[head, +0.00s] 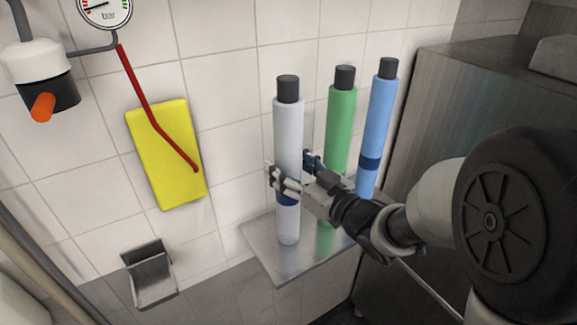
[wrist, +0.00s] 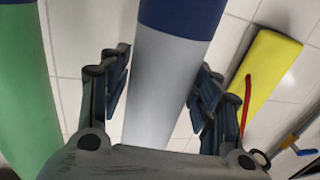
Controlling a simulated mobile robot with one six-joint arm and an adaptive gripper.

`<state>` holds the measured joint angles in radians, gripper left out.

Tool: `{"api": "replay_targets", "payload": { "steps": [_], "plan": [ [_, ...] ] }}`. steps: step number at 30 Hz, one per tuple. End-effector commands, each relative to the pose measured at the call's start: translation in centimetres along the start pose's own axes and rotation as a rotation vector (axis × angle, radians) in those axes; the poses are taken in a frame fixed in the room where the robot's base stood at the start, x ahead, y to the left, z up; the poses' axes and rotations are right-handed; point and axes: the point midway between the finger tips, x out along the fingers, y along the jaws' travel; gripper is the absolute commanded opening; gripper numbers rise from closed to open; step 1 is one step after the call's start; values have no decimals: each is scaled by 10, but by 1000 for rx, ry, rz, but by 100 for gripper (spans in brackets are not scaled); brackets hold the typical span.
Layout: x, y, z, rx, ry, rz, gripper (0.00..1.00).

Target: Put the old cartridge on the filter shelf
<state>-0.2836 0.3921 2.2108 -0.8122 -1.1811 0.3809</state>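A white-grey cartridge (head: 288,125) with a dark cap and a blue band stands upright on the metal filter shelf (head: 290,262), at its left end. Which cartridge is the old one is not marked. My gripper (head: 293,170) reaches in from the right at the cartridge's lower half, near the blue band. In the wrist view the fingers of my gripper (wrist: 163,85) stand on either side of the white-grey cartridge (wrist: 165,75). A narrow gap shows on the left; the right finger is very close, and contact there is unclear. The gripper looks open around it.
A green cartridge (head: 341,120) and a blue cartridge (head: 380,115) stand to the right on the shelf. A steel cabinet (head: 425,110) stands at right.

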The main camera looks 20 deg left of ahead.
Motion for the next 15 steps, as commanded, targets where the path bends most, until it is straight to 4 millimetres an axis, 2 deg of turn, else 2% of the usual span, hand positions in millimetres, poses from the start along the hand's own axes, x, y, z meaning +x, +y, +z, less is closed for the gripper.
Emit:
{"api": "replay_targets", "payload": {
  "steps": [3, 15],
  "plan": [
    [0, 0, 0, 0, 0, 0, 68],
    [0, 0, -5, 0, 0, 0, 68]
  ]
}}
